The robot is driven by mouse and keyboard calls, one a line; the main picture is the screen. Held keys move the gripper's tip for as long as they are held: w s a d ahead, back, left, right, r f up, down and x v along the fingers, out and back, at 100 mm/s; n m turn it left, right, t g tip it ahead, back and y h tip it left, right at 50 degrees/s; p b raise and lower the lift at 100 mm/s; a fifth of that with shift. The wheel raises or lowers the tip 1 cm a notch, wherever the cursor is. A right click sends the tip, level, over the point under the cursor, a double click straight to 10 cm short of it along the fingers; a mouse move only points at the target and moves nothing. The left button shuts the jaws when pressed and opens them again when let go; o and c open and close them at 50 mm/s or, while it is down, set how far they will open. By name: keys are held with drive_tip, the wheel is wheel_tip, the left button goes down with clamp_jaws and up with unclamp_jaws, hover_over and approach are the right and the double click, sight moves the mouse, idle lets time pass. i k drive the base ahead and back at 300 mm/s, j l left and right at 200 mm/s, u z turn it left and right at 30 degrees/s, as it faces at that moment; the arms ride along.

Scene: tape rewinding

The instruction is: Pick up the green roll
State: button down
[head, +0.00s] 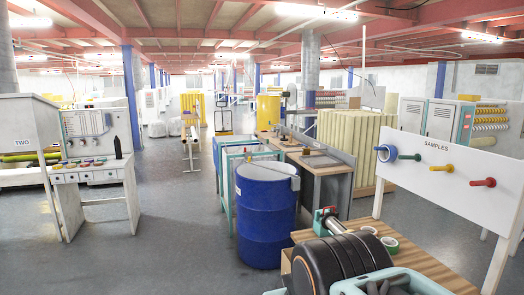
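A small green roll (390,244) lies on the wooden table (428,268) at the lower right of the head view. A second roll (369,230), pale with a dark green rim, sits just behind it to the left. My dark arm links stand close on the left of the rolls and hide part of the table. I cannot make out my gripper's fingers in this view.
A blue drum (266,215) stands left of the table.

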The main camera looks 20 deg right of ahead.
sight(393, 247)
drive_tip(key=u, duration=10.35)
